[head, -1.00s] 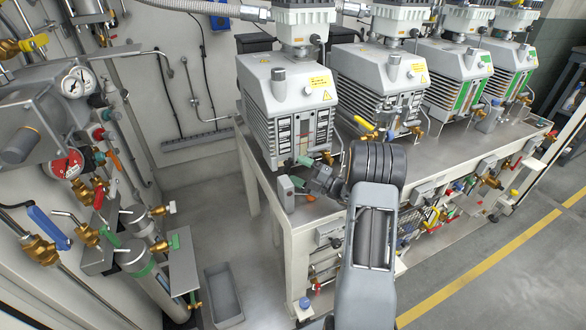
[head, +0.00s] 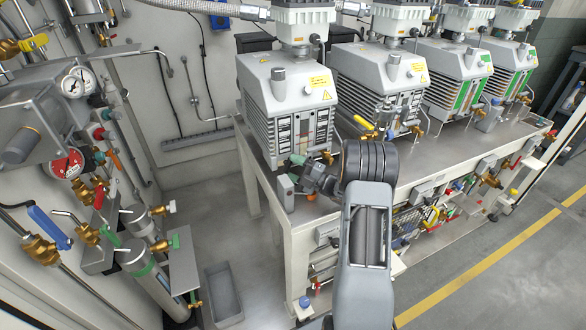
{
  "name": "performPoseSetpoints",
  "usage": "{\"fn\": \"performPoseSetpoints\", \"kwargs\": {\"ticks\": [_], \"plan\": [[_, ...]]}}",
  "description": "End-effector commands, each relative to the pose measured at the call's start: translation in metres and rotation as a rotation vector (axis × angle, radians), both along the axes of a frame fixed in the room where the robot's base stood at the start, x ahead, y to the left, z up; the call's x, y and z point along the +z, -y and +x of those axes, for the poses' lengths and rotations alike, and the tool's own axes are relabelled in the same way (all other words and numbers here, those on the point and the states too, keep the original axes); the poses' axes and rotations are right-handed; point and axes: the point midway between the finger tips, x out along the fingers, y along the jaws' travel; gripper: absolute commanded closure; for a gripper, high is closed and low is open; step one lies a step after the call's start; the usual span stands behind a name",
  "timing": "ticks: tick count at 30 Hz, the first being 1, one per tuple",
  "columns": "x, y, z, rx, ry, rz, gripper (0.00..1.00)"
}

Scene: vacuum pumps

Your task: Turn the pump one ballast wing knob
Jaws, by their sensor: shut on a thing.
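Pump one (head: 290,90) is the leftmost grey vacuum pump on the metal bench. Its ballast wing knob (head: 297,159) is a small green piece low on the pump's front, partly covered by my gripper. My gripper (head: 302,167) reaches in from the right, its dark body just in front of the pump. It is shut on the green wing knob. The fingertips are small and partly hidden, so the exact contact and the knob's angle are hard to see.
A small grey box (head: 286,190) stands on the bench corner just left of my gripper. A yellow-handled valve (head: 364,123) is to the right, by the second pump (head: 383,75). Gauges and valves line the left wall. A grey bin (head: 223,295) is on the floor.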

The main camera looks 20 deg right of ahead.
Motion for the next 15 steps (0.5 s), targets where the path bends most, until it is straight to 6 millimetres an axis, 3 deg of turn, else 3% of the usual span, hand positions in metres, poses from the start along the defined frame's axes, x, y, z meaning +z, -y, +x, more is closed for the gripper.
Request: {"fn": "performPoseSetpoints", "kwargs": {"ticks": [15], "plan": [[0.0023,0.0008,-0.0005,0.001,-0.001,-0.223,0.62]]}}
